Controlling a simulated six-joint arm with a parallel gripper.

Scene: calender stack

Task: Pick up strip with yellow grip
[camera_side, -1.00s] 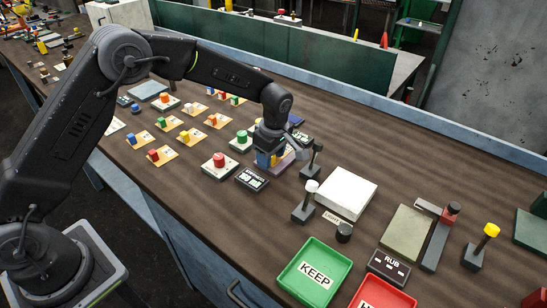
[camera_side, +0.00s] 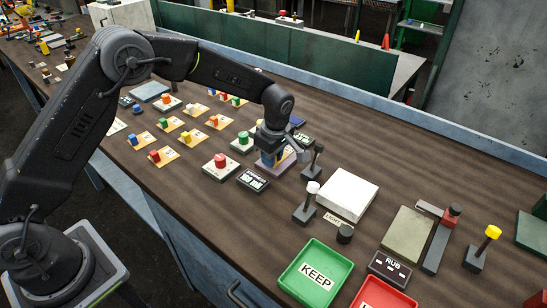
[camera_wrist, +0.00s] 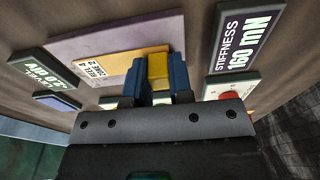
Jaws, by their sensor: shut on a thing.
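My gripper (camera_wrist: 158,75) has its blue fingers shut on the yellow grip (camera_wrist: 158,66) in the wrist view. The grip stands on an orange strip (camera_wrist: 124,73) with a small printed label. The strip is over a pale purple plate (camera_wrist: 105,42), which extends past it. In the side view my gripper (camera_side: 270,158) is low over the same plate (camera_side: 288,163) and mostly hides the strip and grip. I cannot tell whether the strip is touching the plate.
A "STIFFNESS 160 mN" display (camera_wrist: 238,40) is beside the plate. Other strips with coloured grips (camera_side: 163,156) lie to the left. A dark post (camera_side: 313,160), a white light box (camera_side: 347,194) and a green KEEP tray (camera_side: 293,276) are to the right.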

